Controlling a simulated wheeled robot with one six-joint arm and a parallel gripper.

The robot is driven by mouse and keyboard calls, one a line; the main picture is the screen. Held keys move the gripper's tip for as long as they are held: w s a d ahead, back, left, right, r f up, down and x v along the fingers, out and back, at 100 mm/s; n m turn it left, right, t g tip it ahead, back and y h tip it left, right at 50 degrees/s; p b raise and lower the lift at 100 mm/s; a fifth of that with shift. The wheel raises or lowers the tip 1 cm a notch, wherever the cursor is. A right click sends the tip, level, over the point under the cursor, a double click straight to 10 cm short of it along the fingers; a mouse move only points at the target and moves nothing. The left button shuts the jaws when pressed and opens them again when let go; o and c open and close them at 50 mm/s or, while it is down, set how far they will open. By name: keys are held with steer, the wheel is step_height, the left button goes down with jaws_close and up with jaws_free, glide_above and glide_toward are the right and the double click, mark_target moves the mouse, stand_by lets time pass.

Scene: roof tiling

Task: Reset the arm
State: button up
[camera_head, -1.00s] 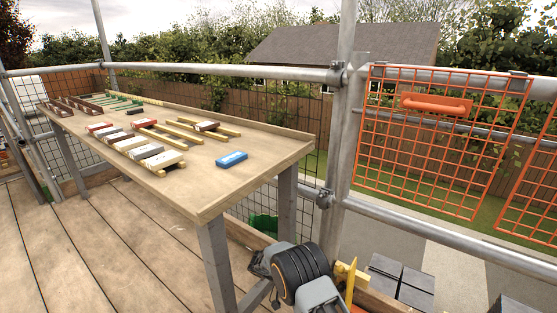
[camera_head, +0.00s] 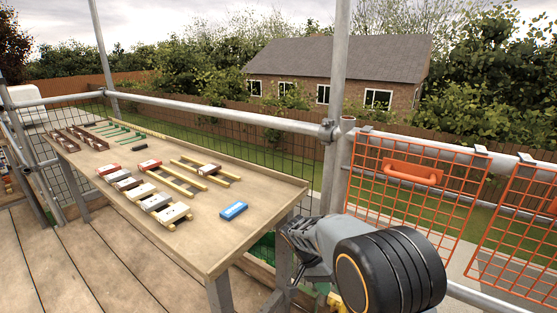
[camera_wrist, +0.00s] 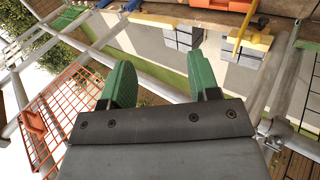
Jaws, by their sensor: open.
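My gripper shows in the wrist view (camera_wrist: 160,85), with two green fingers spread apart and nothing between them. In the head view my arm is at the lower right, in front of the guard rail and beside the near right corner of the workbench (camera_head: 235,245). The gripper's fingers are not clear in that view.
The workbench holds a blue block (camera_head: 233,210), several pale blocks on wooden strips, and green and brown racks further back. Scaffold rails (camera_head: 240,116) and an orange mesh panel (camera_head: 405,190) border the platform. Grey blocks (camera_wrist: 180,40) show in the wrist view.

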steer(key=s+r+n+t+y+p, duration=0.2)
steer(key=s+r+p, duration=0.2)
steer(key=r, duration=0.6)
steer(key=s+d+r+n+t+y+p, duration=0.1)
steer(key=s+r+n+t+y+p, duration=0.1)
steer(key=r+p, duration=0.7)
steer(key=s+d+r+n+t+y+p, duration=0.1)
steer(key=s+r+n+t+y+p, duration=0.1)
steer(key=s+r+p, duration=0.4)
step_height(320, 180, up, 6)
steer(key=shift+s+f+n+t+y, duration=0.15)
steer(key=shift+s+n+t+y, duration=0.3)
steer(key=shift+n+t, duration=0.35)
steer(key=shift+c, duration=0.4)
steer(key=shift+c, duration=0.8)
steer(key=shift+d, duration=0.2)
